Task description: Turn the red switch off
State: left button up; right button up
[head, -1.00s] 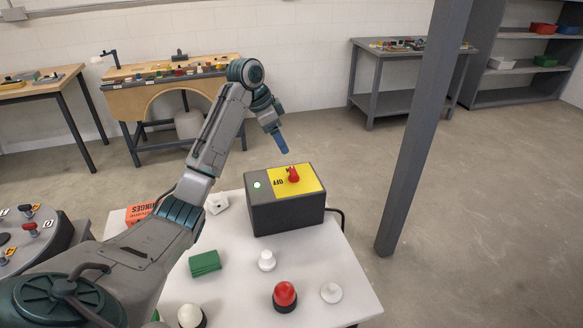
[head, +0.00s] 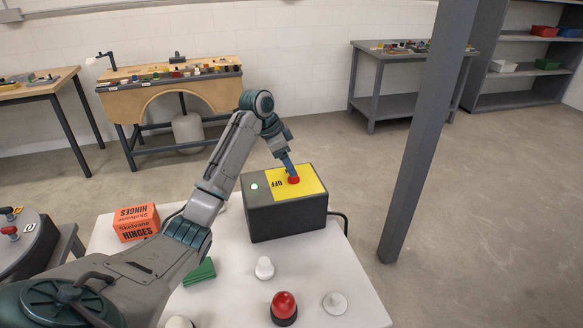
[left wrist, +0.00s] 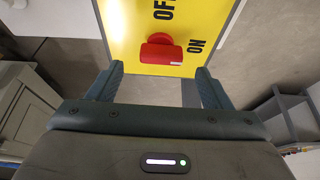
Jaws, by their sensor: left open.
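The red switch (head: 294,180) is a red rotary knob on the yellow plate (head: 312,187) on top of a dark grey box (head: 287,219). A round light (head: 254,186) on the box glows green-white. In the left wrist view the knob (left wrist: 160,53) has its handle lying along the plate, with OFF printed above it and ON to its lower right. My left gripper (head: 291,173) is over the knob, pointing down. In the left wrist view its two fingers (left wrist: 158,86) are spread apart, with the knob ahead of and between them, not clasped. My right gripper is out of view.
The white table also holds an orange hinges box (head: 136,222), a green block (head: 200,271), a white knob (head: 264,268), a red dome button (head: 284,307) and a white disc piece (head: 334,303). A grey post (head: 424,140) stands right of the table.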

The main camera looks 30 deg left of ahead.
pick_arm(q)
jog(key=x, duration=0.3)
jog(key=shift+w+f+p, duration=0.15)
jog(key=shift+f+p, duration=0.15)
jog(key=shift+f, duration=0.05)
jog(key=shift+d+f, duration=0.15)
jog(key=shift+f, duration=0.1)
